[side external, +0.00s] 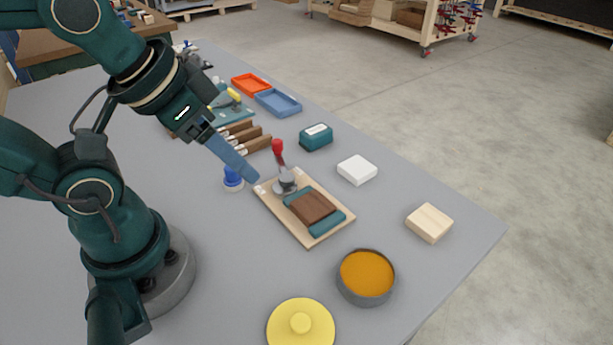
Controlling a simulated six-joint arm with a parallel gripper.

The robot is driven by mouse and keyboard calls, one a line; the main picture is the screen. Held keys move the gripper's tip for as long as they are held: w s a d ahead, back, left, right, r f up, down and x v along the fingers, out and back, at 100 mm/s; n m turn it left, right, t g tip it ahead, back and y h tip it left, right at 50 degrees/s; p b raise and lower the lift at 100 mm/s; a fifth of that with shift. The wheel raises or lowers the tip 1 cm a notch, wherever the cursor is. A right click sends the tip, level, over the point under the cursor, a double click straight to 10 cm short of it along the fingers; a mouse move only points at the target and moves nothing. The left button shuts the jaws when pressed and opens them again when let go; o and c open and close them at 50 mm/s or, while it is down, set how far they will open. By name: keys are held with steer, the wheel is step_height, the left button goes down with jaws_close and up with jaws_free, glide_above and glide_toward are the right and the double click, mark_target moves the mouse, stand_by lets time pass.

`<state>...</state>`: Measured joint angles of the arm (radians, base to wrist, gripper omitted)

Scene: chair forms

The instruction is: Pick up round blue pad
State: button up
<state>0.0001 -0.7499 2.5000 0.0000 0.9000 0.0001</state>
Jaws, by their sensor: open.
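A small round blue piece with a pale lower rim (233,179) stands on the grey table, beside the left corner of a wooden board. It is the only round blue thing I can make out, and whether it is a pad is unclear at this size. My gripper (256,179) reaches down from the upper left, its long blue-grey fingers ending just right of the blue piece, near the board's corner. The fingers overlap in this view, so the gap between them is hidden. The gripper is open and nothing shows held in it.
The wooden board (267,202) carries a red-handled toggle clamp (279,155) and a brown block on a teal piece. Wooden-handled tools (255,145) lie behind. A tin of orange contents (367,275) and a yellow knobbed disc (301,328) stand in front.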

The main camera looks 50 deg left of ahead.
steer(key=o, duration=0.3)
steer(key=m+g, duration=0.3)
steer(key=g, duration=0.3)
glide_above(232, 176)
steer(key=a, duration=0.1)
steer(key=f, duration=0.9)
steer(key=shift+w+f, duration=0.15)
steer(key=shift+w, duration=0.2)
steer(key=shift+s+a+f, duration=0.1)
steer(key=shift+f, duration=2.5)
